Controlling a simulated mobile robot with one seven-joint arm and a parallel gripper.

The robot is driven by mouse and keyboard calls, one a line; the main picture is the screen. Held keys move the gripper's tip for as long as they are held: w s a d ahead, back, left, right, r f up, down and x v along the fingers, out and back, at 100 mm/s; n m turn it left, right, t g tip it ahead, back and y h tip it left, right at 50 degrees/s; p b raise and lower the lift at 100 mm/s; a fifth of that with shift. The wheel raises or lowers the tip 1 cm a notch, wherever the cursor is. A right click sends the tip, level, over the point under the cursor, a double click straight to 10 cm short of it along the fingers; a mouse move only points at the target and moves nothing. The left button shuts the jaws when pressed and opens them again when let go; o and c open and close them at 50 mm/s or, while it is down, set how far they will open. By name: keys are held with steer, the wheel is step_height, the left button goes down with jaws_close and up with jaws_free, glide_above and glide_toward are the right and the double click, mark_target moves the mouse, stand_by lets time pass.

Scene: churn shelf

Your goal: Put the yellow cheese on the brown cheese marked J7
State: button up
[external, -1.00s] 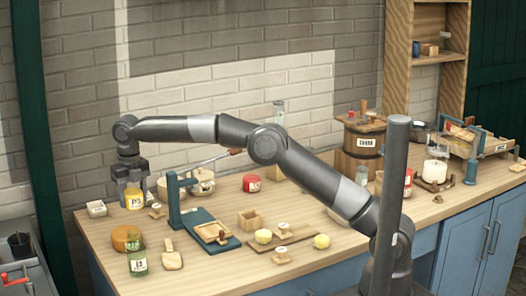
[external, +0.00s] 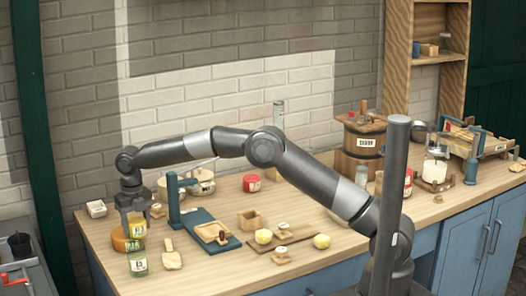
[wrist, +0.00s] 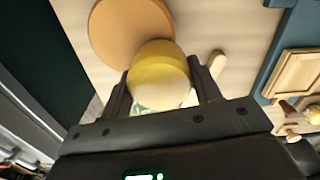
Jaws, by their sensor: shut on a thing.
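The yellow cheese (external: 138,228) is held between the fingers of my gripper (external: 133,213). It also shows in the wrist view (wrist: 160,68), where my gripper (wrist: 161,88) has one finger on each side of it. The round orange-brown cheese (external: 119,240) lies on the table at the left end, and in the wrist view (wrist: 125,30) it extends beyond the yellow cheese to the upper left. No J7 mark is readable on it. In the external view the yellow cheese overlaps the brown cheese's right part. I cannot tell whether they touch.
A greenish glass jar (external: 138,265) with a label stands close in front of the brown cheese. A wooden paddle (external: 172,258) lies to its right, beside a blue press (external: 173,205) with a blue board. A small white box (external: 96,209) stands behind to the left.

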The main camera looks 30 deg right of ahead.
mark_target(136, 220)
steer(key=o, duration=1.1)
step_height(136, 220, up, 12)
steer(key=shift+r, duration=0.1)
